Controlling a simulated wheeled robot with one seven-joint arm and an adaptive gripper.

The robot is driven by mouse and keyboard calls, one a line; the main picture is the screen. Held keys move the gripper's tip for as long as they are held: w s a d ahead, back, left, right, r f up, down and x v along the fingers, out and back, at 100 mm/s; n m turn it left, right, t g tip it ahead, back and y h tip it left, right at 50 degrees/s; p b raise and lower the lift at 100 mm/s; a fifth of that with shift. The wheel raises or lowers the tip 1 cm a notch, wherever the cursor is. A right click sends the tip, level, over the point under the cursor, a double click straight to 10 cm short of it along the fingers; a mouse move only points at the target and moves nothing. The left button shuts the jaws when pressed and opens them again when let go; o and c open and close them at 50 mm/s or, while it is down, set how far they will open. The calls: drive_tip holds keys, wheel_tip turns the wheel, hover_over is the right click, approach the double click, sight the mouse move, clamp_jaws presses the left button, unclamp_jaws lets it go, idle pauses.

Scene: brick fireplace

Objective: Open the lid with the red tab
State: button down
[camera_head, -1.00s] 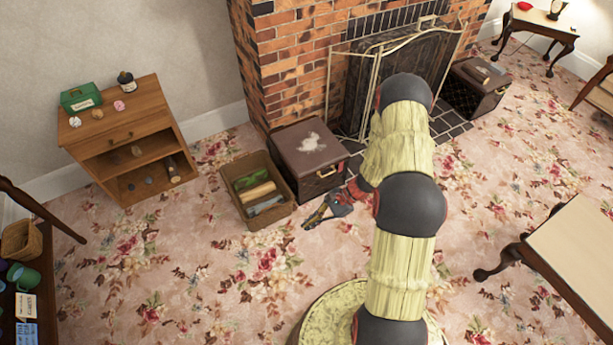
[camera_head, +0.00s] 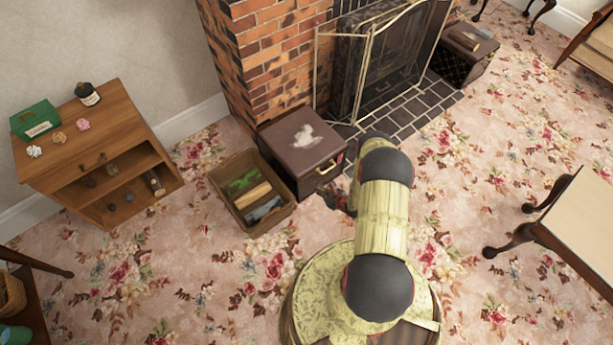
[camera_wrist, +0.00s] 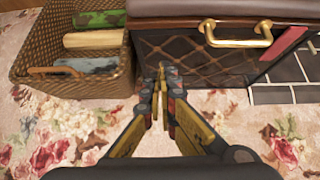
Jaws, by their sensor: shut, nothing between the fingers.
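A dark box with a brown lid (camera_head: 303,140) stands by the hearth, its lid lying closed. A pale patch marks the lid's top. In the wrist view the box's quilted front (camera_wrist: 195,60) and a brass handle (camera_wrist: 235,42) on the lid's front edge show. A red tab (camera_wrist: 290,43) is right of the handle, at the box's front right. My gripper (camera_wrist: 162,72) is shut and empty, low in front of the quilted side, left of and below the handle. I cannot tell whether it touches the box. In the head view my arm mostly hides it.
A wicker basket (camera_head: 281,214) with rolls and logs stands close on the box's left. A brass fire screen (camera_head: 318,75) and dark hearth tiles (camera_head: 405,115) lie behind right. A second dark box (camera_head: 463,55) stands farther back. A small cabinet (camera_head: 110,150) is left, a table (camera_head: 580,220) right.

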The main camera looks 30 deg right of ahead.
drive_tip(key=b, duration=0.5)
approach(306, 183)
drive_tip(key=x, duration=0.6)
drive_tip(key=shift+f, duration=0.15)
wheel_tip(306, 183, up, 3)
drive_tip(key=shift+s+f, duration=0.15)
drive_tip(key=shift+f, duration=0.05)
drive_tip(key=shift+r, duration=1)
drive_tip(key=shift+r, duration=0.1)
